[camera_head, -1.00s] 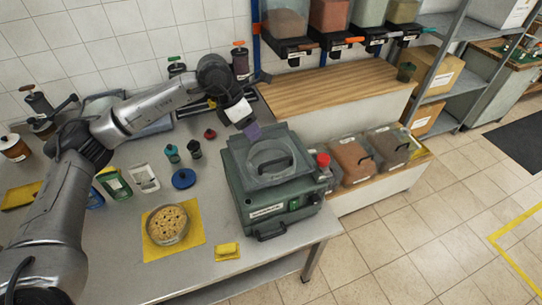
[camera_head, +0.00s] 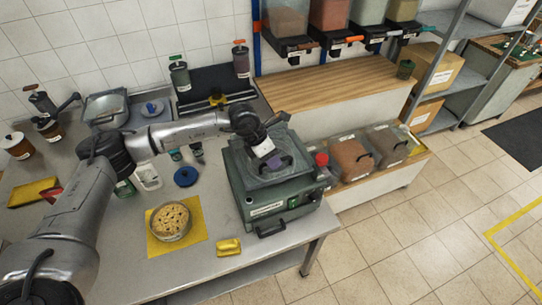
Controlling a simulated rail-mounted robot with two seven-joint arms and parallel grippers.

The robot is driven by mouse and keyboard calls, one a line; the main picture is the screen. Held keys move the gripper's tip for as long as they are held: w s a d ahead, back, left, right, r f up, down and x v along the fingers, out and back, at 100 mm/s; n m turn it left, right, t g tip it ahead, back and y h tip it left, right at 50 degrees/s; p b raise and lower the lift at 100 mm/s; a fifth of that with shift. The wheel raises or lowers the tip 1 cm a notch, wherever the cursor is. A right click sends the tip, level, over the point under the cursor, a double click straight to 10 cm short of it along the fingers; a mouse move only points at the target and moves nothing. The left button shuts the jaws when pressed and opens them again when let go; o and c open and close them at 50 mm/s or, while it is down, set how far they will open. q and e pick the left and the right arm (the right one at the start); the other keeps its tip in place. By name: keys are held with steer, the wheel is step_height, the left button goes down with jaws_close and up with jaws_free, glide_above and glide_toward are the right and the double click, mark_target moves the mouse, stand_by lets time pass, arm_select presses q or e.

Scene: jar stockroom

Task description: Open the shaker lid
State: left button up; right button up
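The shaker (camera_head: 240,190) is a dark green boxy machine with a labelled front, standing at the right end of the steel bench. Its clear lid (camera_head: 257,178) lies flat on top, closed, with a dark handle across its middle. My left gripper (camera_head: 275,163) points down over the lid at the handle. The gripper's fingers and the wrist cover most of the handle, so I cannot tell whether they touch it or are shut on it. My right gripper is not in view.
A jar of pale pieces (camera_head: 171,221) stands on a yellow cloth, left of the shaker. A blue round lid (camera_head: 186,176) and a yellow sponge (camera_head: 228,247) lie nearby. Clear bins (camera_head: 352,158) and a red knob (camera_head: 321,159) are close on the shaker's right.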

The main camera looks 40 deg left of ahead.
arm_select(q)
steer(key=shift+c, duration=0.4)
jaws_close()
